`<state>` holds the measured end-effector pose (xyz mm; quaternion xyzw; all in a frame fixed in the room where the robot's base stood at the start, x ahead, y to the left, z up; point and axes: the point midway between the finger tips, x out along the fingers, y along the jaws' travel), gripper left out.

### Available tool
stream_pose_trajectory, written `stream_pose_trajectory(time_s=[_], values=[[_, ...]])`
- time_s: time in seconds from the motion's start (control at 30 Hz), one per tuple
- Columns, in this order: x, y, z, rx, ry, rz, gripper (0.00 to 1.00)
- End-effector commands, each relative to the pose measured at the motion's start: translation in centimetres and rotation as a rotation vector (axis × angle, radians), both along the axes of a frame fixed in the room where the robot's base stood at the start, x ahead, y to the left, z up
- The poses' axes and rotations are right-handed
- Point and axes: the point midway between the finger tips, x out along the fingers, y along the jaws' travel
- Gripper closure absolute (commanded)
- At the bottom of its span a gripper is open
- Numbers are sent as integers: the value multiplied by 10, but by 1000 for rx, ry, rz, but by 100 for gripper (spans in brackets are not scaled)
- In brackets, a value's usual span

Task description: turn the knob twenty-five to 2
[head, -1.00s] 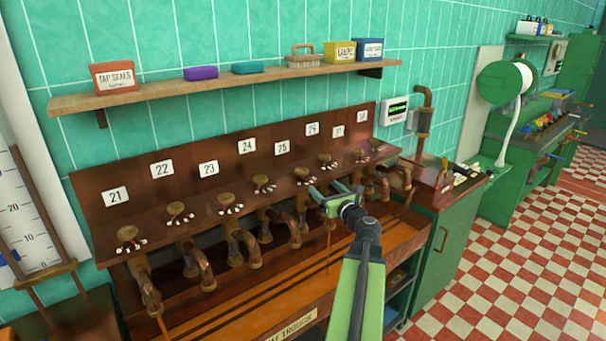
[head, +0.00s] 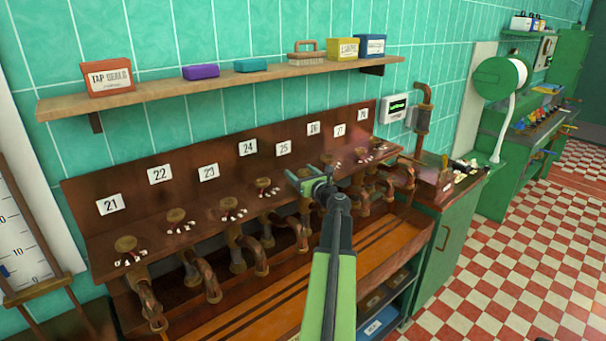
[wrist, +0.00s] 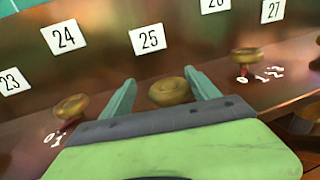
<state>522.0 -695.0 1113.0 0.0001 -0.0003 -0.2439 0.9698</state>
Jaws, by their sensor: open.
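The 25 label (head: 283,148) is on the wooden back panel, and it also shows in the wrist view (wrist: 149,39). The brass knob below it (wrist: 170,91) sits between the two fingers of my gripper (wrist: 160,92) in the wrist view. The fingers stand open on either side of it, and I cannot tell whether they touch it. In the head view my gripper (head: 308,182) hides this knob. The knob's number marks are hidden behind the gripper body in the wrist view, so its setting cannot be read.
The knob under 24 (wrist: 74,107) is to the left and the knob under 26 (wrist: 246,56) to the right, with marks 0, 1, 2 beside the right one. Pipes (head: 240,250) hang below the ledge. A shelf (head: 220,85) with boxes runs above.

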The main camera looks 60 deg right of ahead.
Motion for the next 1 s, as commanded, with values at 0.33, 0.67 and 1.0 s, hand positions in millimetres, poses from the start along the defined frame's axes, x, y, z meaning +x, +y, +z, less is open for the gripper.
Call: stream_pose_trajectory(time_s=[0.33,0.67,1.0], values=[[-13,-11,0,0,0,-18,71],[-13,-14,0,0,0,30,92],[-13,-12,0,0,0,242,92]])
